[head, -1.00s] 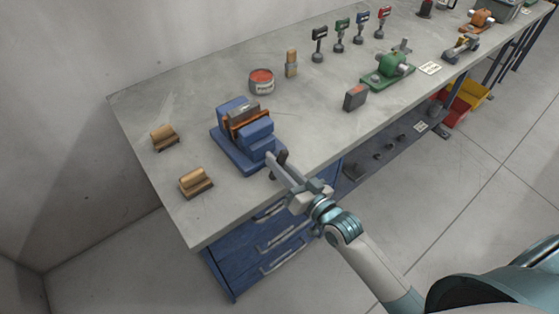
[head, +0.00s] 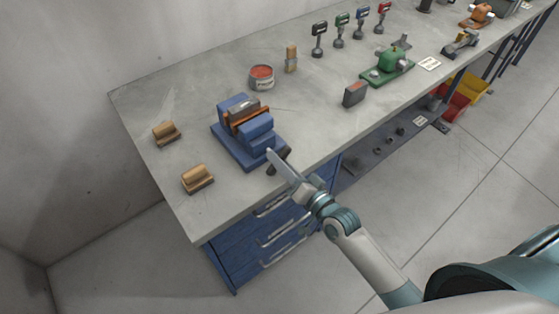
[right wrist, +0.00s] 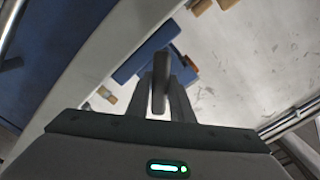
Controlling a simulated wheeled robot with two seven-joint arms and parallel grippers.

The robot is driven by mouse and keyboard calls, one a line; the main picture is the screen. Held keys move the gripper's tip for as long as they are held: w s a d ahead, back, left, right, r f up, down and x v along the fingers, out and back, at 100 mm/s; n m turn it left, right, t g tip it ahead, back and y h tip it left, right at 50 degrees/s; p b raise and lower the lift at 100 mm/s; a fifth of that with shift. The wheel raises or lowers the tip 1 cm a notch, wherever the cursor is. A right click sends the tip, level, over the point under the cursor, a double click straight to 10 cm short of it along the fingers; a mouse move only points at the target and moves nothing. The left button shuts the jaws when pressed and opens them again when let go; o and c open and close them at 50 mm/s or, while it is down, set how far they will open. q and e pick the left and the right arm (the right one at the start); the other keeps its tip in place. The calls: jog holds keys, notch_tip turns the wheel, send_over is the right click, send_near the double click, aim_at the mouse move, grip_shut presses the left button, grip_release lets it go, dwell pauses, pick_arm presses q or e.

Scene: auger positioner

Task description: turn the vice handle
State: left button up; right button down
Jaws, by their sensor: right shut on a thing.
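The blue vice (head: 237,153) sits near the front edge of the bench, with an orange-edged grey block (head: 243,114) between its jaws. Its dark handle (head: 285,155) is at the front end of the vice, partly hidden by my right gripper (head: 274,162). My right gripper is shut on the handle and is seen nearly edge-on. In the right wrist view the grey handle (right wrist: 160,83) stands between the fingers, and part of the blue vice (right wrist: 147,56) shows beyond it. My left gripper is not in view.
Two wooden brushes (head: 197,178) lie left of the vice. A red-topped can (head: 262,78), a small grey-and-red box (head: 355,94) and a green vice-like device (head: 388,68) stand to the right. Blue drawers (head: 258,248) are below the bench (head: 320,125).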

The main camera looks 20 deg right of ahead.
jog(key=c, duration=1.6)
grip_release()
jog(key=shift+s, duration=0.15)
jog(key=shift+b+v, duration=2.55)
jog(key=shift+v, duration=6)
